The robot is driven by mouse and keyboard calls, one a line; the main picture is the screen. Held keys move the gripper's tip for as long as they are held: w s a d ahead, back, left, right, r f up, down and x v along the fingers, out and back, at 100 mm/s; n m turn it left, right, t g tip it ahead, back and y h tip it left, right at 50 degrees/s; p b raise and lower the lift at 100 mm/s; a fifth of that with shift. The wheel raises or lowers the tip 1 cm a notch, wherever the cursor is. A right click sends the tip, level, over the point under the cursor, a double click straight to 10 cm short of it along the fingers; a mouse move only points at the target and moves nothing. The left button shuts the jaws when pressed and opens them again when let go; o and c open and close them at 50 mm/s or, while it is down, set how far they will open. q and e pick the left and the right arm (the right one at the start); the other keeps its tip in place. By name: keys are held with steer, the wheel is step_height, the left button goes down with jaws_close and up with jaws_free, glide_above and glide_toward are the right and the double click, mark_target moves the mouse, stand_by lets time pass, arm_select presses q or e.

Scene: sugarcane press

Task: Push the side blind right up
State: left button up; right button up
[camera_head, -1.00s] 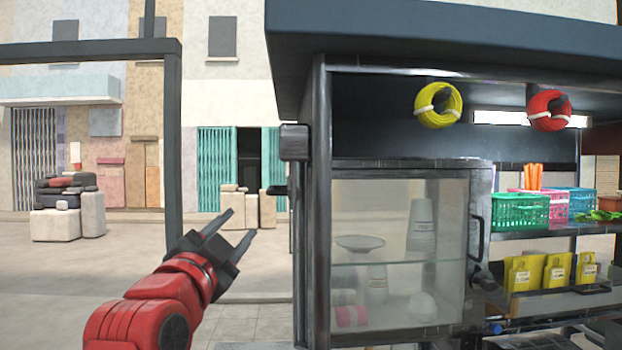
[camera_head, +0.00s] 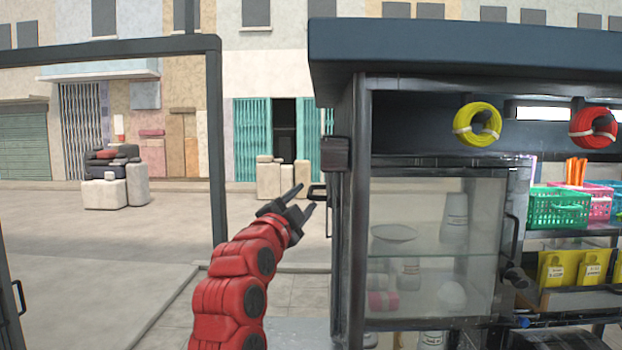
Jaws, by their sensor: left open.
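The stall's left side is seen nearly edge-on, so the face of the side blind is hidden. A dark block (camera_head: 335,154) sits at the stall's left front post. Below it a black handle (camera_head: 318,191) sticks out to the left; I cannot tell for sure that it belongs to the blind. My left gripper (camera_head: 304,199) comes up from below, open and empty, with its fingers pointing up and right. Its fingertips are at or just left of the handle in the picture; contact cannot be told. My right gripper is out of view.
A glass cabinet (camera_head: 438,245) with dishes fills the stall front, right of the post (camera_head: 358,225). Yellow (camera_head: 477,124) and red (camera_head: 594,128) coils hang under the roof (camera_head: 450,52). A dark frame post (camera_head: 217,150) stands left. The pavement between is open.

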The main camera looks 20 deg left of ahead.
mark_target(310, 189)
arm_select(q)
steer(key=p+x, duration=0.1)
steer(key=x, duration=0.2)
steer(key=shift+w+r+p, duration=0.15)
steer(key=shift+w+p, duration=0.2)
steer(key=shift+w, duration=0.45)
jaws_close()
stand_by(0.8)
